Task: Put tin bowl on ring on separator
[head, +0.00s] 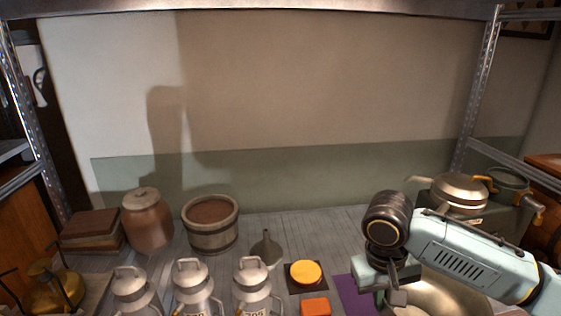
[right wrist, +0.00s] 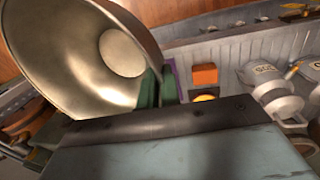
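The tin bowl (head: 445,297) is a wide, shiny metal bowl at the bottom right of the head view, partly hidden by my right arm. In the right wrist view the bowl (right wrist: 75,60) fills the upper left, its hollow side showing. My right gripper (head: 387,290) is at the bowl's left rim. Its green fingers (right wrist: 158,88) lie close together with the rim between them. The separator (head: 460,192) is at the back right, with a metal top and spouts. I cannot make out its ring clearly. My left gripper is not in view.
A funnel (head: 267,248), a yellow disc (head: 306,272) on a dark square, an orange block (head: 316,307) and a purple mat (head: 353,296) lie left of the bowl. Several milk cans (head: 193,284) stand at the front. A wooden tub (head: 211,225) is behind. A shelf post (head: 477,90) rises at right.

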